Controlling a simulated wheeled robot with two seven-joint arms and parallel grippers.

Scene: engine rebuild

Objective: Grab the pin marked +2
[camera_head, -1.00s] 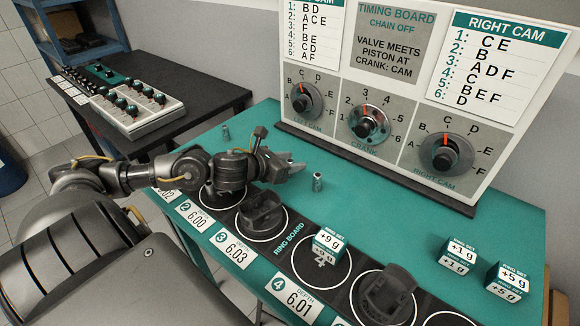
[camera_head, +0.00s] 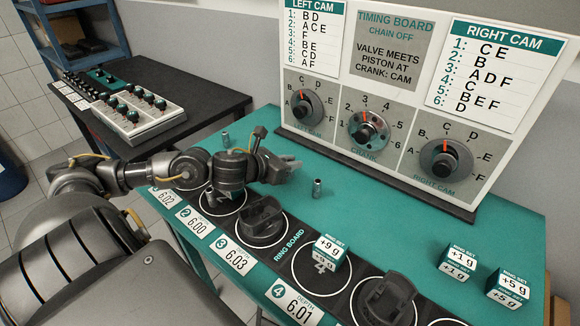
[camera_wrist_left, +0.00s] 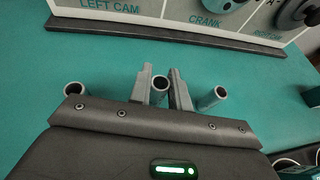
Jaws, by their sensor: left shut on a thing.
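Several small grey metal pins stand on the teal bench. In the left wrist view one pin (camera_wrist_left: 160,84) is between the fingers of my left gripper (camera_wrist_left: 166,88), which is shut on it. A second pin (camera_wrist_left: 74,92) stands apart to the left and a third pin (camera_wrist_left: 213,97) just to the right. In the head view my left gripper (camera_head: 291,167) is low over the bench and hides the held pin. The other two pins show there, one at the back left (camera_head: 225,139) and one right of the fingertips (camera_head: 317,188). No +2 mark is readable on any pin.
The timing board (camera_head: 375,110) with its three dials stands behind the gripper. The dark ring board (camera_head: 290,250) lies in front, with pistons and a +9 g block (camera_head: 330,250). Blocks of +1 g (camera_head: 458,263) and +5 g (camera_head: 508,288) sit at right.

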